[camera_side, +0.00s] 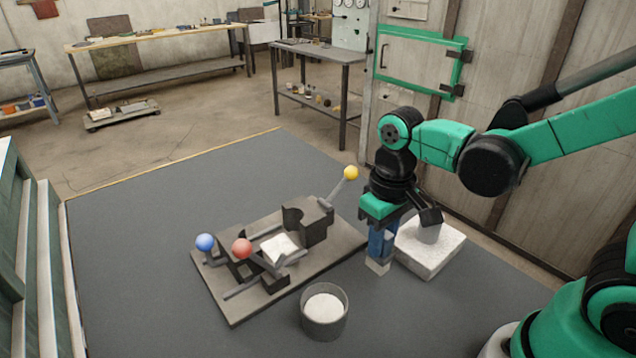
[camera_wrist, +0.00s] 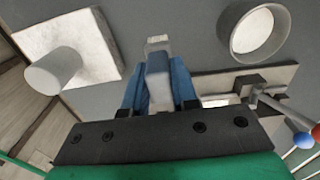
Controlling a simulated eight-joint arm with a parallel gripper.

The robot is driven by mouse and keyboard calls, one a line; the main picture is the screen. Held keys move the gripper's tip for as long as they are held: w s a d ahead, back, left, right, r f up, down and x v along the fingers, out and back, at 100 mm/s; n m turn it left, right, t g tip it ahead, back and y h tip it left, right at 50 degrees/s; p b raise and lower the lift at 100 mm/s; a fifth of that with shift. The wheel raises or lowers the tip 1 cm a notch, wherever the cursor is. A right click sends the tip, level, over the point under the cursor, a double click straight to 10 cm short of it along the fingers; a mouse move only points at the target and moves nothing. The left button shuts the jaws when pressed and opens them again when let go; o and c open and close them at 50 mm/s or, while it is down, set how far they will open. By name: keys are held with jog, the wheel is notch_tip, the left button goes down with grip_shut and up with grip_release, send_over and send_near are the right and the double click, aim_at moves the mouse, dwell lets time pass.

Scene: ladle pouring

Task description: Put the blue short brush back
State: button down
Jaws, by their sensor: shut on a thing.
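My gripper (camera_side: 381,242) points straight down and is shut on the blue short brush. The brush's pale lower end (camera_side: 377,266) shows below the jaws in the side view. In the wrist view a grey-blue body with a pale tip (camera_wrist: 158,42) sits between blue parts; I cannot clearly tell brush from fingers there. The brush is upright, between the dark fixture and a white block (camera_side: 425,262) with a grey-white cylinder (camera_side: 433,234) on top. The white block also shows in the wrist view (camera_wrist: 90,45). Whether the brush touches the mat is unclear.
A round container (camera_side: 323,328) with white contents stands in front. The fixture plate (camera_side: 235,308) carries levers with blue (camera_side: 205,242), red (camera_side: 242,249) and yellow (camera_side: 351,173) balls. The grey mat (camera_side: 130,230) is clear at left. A wall stands behind my arm.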

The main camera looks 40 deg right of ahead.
jog(key=shift+f, duration=1.8)
jog(key=shift+f, duration=0.15)
jog(key=c, duration=0.7)
grip_release()
notch_tip(320, 180, up, 12)
jog(key=shift+r, duration=0.1)
jog(key=t, duration=0.2)
jog(key=w+d+f+t, duration=0.1)
jog(key=t, duration=0.1)
jog(key=d+f+t, duration=0.1)
jog(key=t, duration=0.2)
jog(key=shift+w+d, duration=0.15)
jog(key=shift+d, duration=0.05)
